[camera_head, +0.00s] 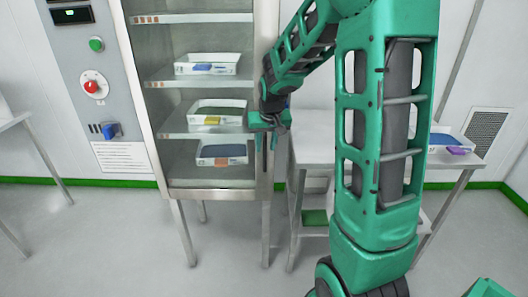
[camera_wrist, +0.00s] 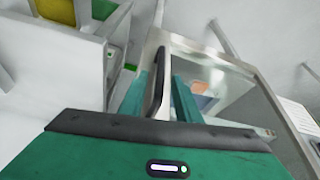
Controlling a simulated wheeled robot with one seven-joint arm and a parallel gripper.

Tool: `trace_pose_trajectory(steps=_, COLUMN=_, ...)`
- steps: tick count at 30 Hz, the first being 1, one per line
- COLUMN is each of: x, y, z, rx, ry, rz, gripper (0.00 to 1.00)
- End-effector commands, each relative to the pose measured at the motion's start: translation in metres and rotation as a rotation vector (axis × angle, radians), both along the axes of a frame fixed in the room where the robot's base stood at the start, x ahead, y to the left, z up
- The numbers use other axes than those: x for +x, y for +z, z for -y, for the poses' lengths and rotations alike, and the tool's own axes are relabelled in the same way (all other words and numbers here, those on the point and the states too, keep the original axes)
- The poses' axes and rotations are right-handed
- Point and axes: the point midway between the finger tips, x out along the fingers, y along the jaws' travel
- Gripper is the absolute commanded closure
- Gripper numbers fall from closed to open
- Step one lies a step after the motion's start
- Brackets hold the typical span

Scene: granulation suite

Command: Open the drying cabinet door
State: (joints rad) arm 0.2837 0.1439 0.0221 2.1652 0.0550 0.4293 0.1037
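The drying cabinet (camera_head: 132,100) stands left of centre in the head view, with a metal-framed glass door (camera_head: 210,105). The door looks shut in its frame. My gripper (camera_head: 267,134) is at the door's right edge, about mid-height. In the wrist view the door handle (camera_wrist: 158,82), a metal and dark bar, runs between the two teal fingers of my gripper (camera_wrist: 158,98). The fingers stand apart, with a gap visible on the handle's right side. Whether either finger touches the handle is unclear.
Trays (camera_head: 207,70) sit on the cabinet shelves behind the glass. A control panel (camera_head: 90,60) with a green button, a red knob and a blue switch is on the left. A metal table (camera_head: 312,135) stands close on the right, partly behind my arm. Floor in front is clear.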

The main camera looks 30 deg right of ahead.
Motion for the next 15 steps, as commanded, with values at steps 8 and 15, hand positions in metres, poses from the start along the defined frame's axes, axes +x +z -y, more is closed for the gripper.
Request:
trace_pose_trajectory(steps=8, x=0.011, y=-0.029, z=0.004, rx=0.000, ry=0.000, rz=-0.001, gripper=0.70)
trace_pose_trajectory(steps=15, x=0.012, y=-0.034, z=0.005, rx=0.000, ry=0.000, rz=-0.001, gripper=0.70)
